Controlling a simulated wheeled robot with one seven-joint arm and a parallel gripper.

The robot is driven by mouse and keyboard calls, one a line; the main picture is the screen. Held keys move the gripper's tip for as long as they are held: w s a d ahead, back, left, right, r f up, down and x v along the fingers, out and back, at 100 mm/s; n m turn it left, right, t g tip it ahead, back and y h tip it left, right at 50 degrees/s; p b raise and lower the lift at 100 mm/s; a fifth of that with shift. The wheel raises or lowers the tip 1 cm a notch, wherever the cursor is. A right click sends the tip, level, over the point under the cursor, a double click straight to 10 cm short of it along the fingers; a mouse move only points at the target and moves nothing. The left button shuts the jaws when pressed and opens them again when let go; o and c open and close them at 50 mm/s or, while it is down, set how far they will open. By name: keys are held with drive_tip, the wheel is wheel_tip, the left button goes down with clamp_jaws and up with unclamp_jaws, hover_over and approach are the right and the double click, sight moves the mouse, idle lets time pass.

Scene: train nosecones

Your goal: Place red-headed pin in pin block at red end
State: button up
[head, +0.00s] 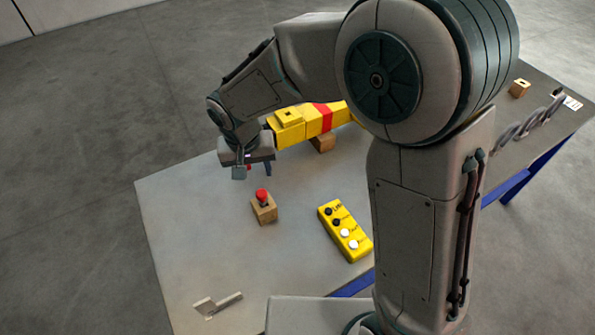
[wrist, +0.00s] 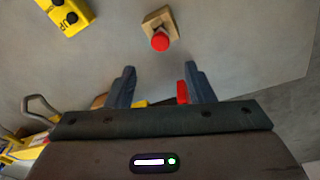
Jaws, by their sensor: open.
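The red-headed pin (head: 262,195) stands upright in a small wooden block (head: 265,212) on the table, its red head on top. In the wrist view the pin's red head (wrist: 160,41) shows over its wooden block (wrist: 162,20), ahead of the fingertips and roughly centred between them. My gripper (head: 254,170) is open and empty, behind the pin in the head view and apart from it. In the wrist view my gripper (wrist: 159,80) has its two fingers wide apart. A red patch (wrist: 182,92) shows beside the right finger; I cannot tell what it belongs to.
A yellow nosecone model (head: 293,123) with a red band lies behind my gripper, by a wooden block (head: 323,143). A yellow button box (head: 345,231) stands right of the pin. A grey bracket (head: 217,304) lies in front. Another wooden block (head: 520,88) stands far right.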

drive_tip(key=s+d+r+m, duration=0.1)
drive_tip(key=s+d+r, duration=0.15)
drive_tip(key=d, duration=0.45)
drive_tip(key=s+d+r+t, duration=0.1)
drive_tip(key=d+r, duration=0.3)
drive_tip(key=d, duration=0.3)
drive_tip(key=s+d+r+m, duration=0.1)
drive_tip(key=s+d+r, duration=0.1)
drive_tip(key=d+r, duration=0.35)
drive_tip(key=s+d+t, duration=0.1)
drive_tip(key=s+d, duration=0.5)
drive_tip(key=d, duration=0.1)
drive_tip(key=shift+s+d+f, duration=0.15)
drive_tip(key=shift+s+f, duration=0.25)
drive_tip(key=shift+c, duration=0.2)
